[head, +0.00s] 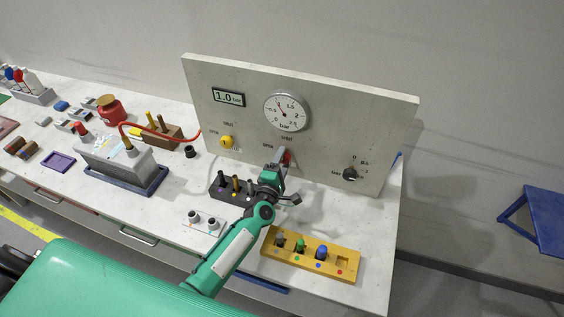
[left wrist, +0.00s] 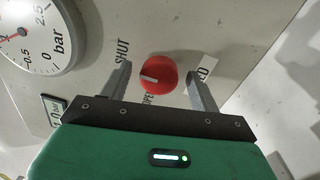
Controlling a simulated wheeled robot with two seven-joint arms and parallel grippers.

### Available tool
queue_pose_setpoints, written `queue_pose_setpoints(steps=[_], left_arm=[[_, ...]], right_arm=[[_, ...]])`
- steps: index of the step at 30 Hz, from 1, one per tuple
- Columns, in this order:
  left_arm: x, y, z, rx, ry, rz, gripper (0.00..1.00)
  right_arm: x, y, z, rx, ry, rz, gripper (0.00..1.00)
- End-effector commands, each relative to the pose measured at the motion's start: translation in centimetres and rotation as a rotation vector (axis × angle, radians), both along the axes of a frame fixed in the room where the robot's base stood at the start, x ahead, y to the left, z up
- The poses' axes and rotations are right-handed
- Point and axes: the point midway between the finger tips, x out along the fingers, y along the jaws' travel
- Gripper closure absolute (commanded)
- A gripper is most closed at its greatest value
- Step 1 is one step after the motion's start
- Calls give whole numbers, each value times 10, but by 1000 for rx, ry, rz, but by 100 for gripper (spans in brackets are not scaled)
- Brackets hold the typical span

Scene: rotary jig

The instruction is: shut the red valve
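The red valve (head: 287,157) is a round knob on the upright panel (head: 325,125), partly hidden by my gripper in the head view. In the left wrist view the red valve (left wrist: 158,74) shows whole, with a white mark pointing left, between the SHUT and OPEN labels. My left gripper (head: 283,158) is at the panel. In the left wrist view the left gripper (left wrist: 159,85) is open, with one finger on each side of the knob and gaps visible between. My right gripper is not in view.
The panel also carries a round gauge (head: 286,112), a display reading 1.0 bar (head: 229,97), a yellow knob (head: 227,142) and a black knob (head: 350,174). Below are a dark block with pegs (head: 217,189) and a yellow tray (head: 309,262). A grey box (head: 117,165) stands left.

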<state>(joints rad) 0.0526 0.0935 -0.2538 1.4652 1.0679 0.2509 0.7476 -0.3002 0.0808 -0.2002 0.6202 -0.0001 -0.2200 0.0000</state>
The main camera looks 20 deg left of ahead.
Motion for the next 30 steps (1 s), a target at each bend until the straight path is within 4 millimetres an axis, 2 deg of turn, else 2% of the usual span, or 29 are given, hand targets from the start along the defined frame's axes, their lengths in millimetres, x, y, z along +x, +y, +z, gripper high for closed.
queue_pose_setpoints(steps=[7, 11, 24, 30], left_arm=[[-4, 0, -1, -1, 0, 1, 37], [-18, 0, -4, -4, 1, 1, 37], [-96, 4, -10, -1, 1, 1, 37], [-124, 4, -11, 0, 2, 0, 37]], right_arm=[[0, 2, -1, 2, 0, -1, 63], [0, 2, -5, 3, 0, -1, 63], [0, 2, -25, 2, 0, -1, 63], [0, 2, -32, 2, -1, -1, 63]])
